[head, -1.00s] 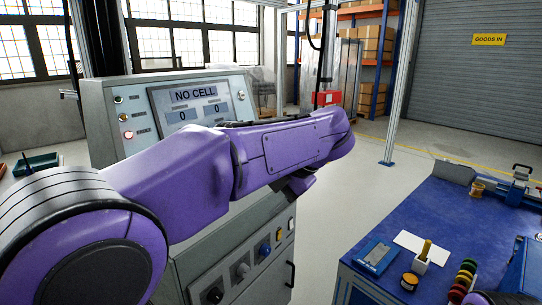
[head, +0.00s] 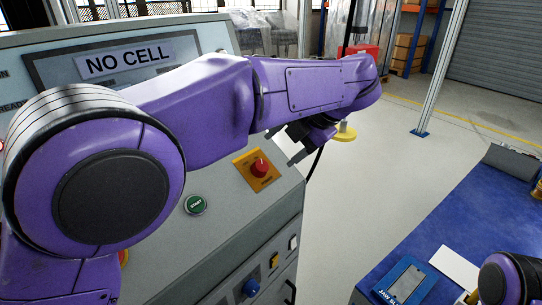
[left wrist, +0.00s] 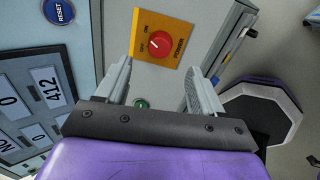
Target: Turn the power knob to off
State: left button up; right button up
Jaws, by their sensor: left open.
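The power knob (head: 260,168) is red and round on a yellow plate (head: 250,178) on the sloped grey console. It also shows in the left wrist view (left wrist: 159,45), with POWER printed beside it and small position labels on its other side. I cannot tell surely which label its pale mark points to. My left gripper (head: 288,146) is partly hidden under its purple arm, to the upper right of the knob. In the left wrist view my left gripper (left wrist: 162,76) is open and empty, with the knob beyond and between its fingers, apart from them. My right gripper is not in view.
A green START button (head: 195,204) and a blue knob (head: 251,287) are on the console. A blue RESET button (left wrist: 59,11) is near the display (left wrist: 28,95). A blue workbench (head: 455,225) stands at right, with clear floor between.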

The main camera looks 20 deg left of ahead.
aim_at(263, 166)
pick_arm(q)
jog(key=b+x, duration=0.1)
jog(key=x, duration=0.7)
jog(key=shift+s+f+b, duration=0.2)
jog(key=shift+f+b, duration=0.1)
jog(key=shift+b, duration=0.05)
jog(key=shift+a+f, duration=0.1)
jog(key=shift+a, duration=0.15)
jog(key=shift+s, duration=0.2)
jog(key=shift+w, duration=0.1)
jog(key=c, duration=1.1)
jog(key=shift+o, duration=0.2)
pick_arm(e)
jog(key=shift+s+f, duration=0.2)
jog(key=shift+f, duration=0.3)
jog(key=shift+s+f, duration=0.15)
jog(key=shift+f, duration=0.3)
